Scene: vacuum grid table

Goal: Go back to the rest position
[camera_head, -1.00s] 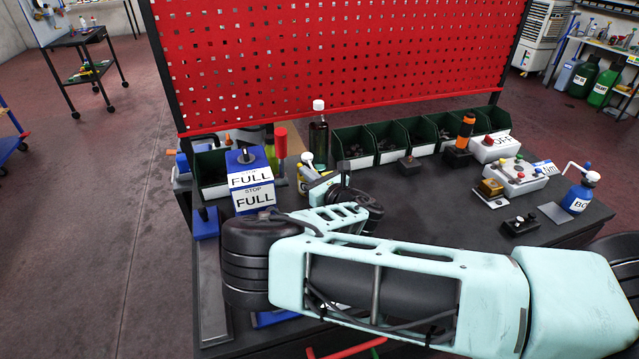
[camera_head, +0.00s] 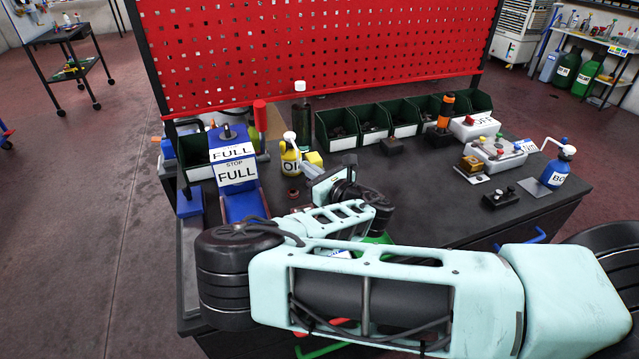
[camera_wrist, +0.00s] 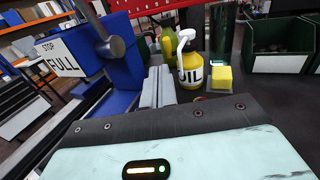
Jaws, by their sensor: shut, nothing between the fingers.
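My gripper (camera_wrist: 158,75) shows in the wrist view as two grey fingers pressed together, with nothing between them. In the head view my gripper's body (camera_head: 328,184) is over the left part of the dark table (camera_head: 440,215), in front of the yellow oil bottle (camera_head: 291,162); its fingertips are hard to make out there. In the wrist view the oil bottle (camera_wrist: 190,68) stands just right of the fingers, with a yellow block (camera_wrist: 221,79) beside it. My folded arm crosses the front of the table and hides part of it.
A blue stand with FULL and STOP labels (camera_head: 234,165) is left of my gripper. Green bins (camera_head: 371,125) line the red perforated panel (camera_head: 320,55). A white button box (camera_head: 500,152) and blue bottle (camera_head: 557,168) stand at right. Dark tabletop between is partly clear.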

